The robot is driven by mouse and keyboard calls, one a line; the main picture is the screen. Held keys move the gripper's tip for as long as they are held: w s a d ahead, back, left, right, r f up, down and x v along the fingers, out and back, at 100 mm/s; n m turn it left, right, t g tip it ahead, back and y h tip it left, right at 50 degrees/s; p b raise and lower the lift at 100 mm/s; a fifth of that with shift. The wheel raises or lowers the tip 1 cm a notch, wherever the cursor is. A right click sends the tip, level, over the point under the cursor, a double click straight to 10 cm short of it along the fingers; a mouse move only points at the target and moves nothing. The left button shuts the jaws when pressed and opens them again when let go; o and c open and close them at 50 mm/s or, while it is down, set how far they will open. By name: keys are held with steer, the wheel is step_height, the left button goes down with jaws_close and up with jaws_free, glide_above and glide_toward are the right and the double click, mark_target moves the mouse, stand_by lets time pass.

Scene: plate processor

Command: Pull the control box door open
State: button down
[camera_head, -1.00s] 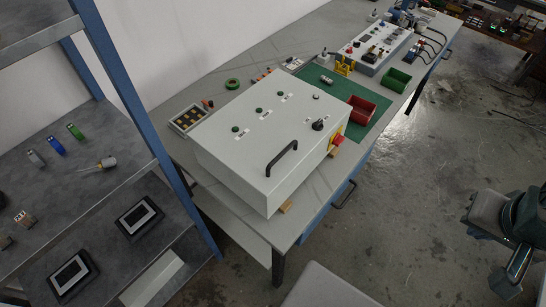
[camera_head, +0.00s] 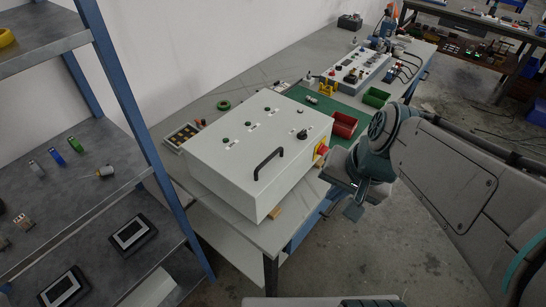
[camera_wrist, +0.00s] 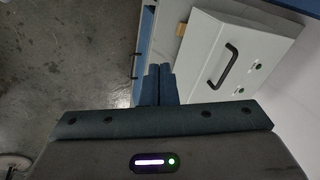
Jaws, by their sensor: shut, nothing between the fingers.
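The control box (camera_head: 235,165) is a large light-grey box on the workbench, with its door shut. A black bar handle (camera_head: 268,163) stands out from the door on its top face. In the wrist view the box (camera_wrist: 262,45) is at the upper right, and its handle (camera_wrist: 228,66) runs slantwise. My gripper (camera_wrist: 160,70) is shut and empty, its two fingers close together left of the handle and apart from it. In the head view my arm's end is right of the box, by the bench's front edge; the fingertips are hard to make out there.
A red emergency knob (camera_head: 322,149) sticks out of the box's right side. A red bin (camera_head: 344,124) and a green bin (camera_head: 376,97) stand behind it on the workbench (camera_head: 240,232). A blue-post shelf (camera_head: 137,123) stands close at left. The floor in front is clear.

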steer(key=w+a+f+m+y+b, duration=0.2)
steer(key=w+a+f+m+y, duration=0.15)
steer(key=m, duration=0.25)
steer(key=m+t+y+b, duration=0.3)
steer(key=m+t, duration=0.1)
steer(key=m, duration=1.1)
glide_toward(282, 166)
steer(key=shift+y, duration=0.25)
steer(key=x, duration=0.3)
steer(key=r+x, duration=0.1)
steer(key=x, duration=0.4)
steer(key=shift+w+a+r+b, duration=0.15)
steer(key=shift+w+a+b, duration=0.25)
steer(key=shift+w+a, duration=0.15)
